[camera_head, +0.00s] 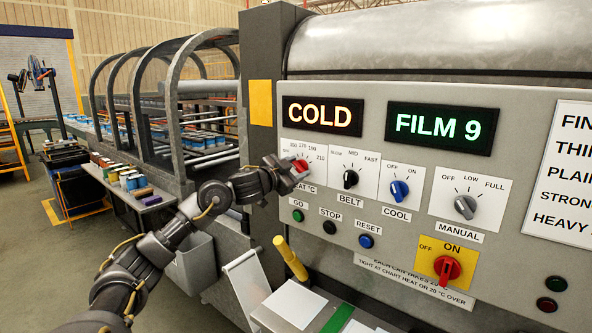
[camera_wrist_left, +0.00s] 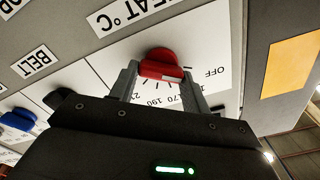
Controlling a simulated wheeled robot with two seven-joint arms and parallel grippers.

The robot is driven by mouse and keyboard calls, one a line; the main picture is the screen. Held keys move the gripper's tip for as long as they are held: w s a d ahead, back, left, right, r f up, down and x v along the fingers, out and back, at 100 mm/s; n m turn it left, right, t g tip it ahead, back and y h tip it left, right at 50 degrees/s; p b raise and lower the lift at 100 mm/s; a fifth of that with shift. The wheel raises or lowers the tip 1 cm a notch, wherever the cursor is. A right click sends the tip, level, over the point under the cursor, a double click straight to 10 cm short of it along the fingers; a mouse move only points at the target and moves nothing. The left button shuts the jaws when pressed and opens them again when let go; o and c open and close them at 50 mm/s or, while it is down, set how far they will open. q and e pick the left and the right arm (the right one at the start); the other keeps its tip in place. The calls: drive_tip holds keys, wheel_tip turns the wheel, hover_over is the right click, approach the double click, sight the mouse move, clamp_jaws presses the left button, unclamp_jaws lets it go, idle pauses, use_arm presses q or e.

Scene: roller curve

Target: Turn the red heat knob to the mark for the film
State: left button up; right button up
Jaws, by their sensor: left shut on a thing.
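The red heat knob (camera_head: 300,166) is on the control panel, on a white dial plate with marks from OFF through 170 and 190 to 210. My left gripper (camera_head: 288,172) is at the knob and covers part of its dial. In the left wrist view the gripper's two fingers are shut on the sides of the red knob (camera_wrist_left: 161,66). There the dial numbers 170 and 190 show between the fingers, and OFF is to the right. Which mark the knob points at is not clear. A display (camera_head: 430,122) reads FILM 9, and another (camera_head: 322,116) reads COLD.
The black belt knob (camera_head: 351,179), blue cool knob (camera_head: 399,190) and grey manual knob (camera_head: 465,207) are to the right. A red ON/OFF switch (camera_head: 446,267) is below. A chart (camera_head: 565,170) is cut off at the right edge. A yellow handle (camera_head: 290,258) sticks up below the panel.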

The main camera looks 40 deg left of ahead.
use_arm(q)
drive_tip(key=m+b, duration=0.1)
drive_tip(key=m, duration=0.2)
drive_tip(key=m+b, duration=0.1)
drive_tip(key=m, duration=0.2)
drive_tip(key=shift+d+f, duration=0.1)
drive_tip(key=shift+f, duration=0.1)
drive_tip(key=m+b, duration=0.1)
drive_tip(key=m, duration=0.3)
drive_tip(key=shift+f+m, duration=0.1)
drive_tip(key=shift+m, duration=0.3)
drive_tip(key=shift+b, duration=0.3)
drive_tip(key=o, duration=1)
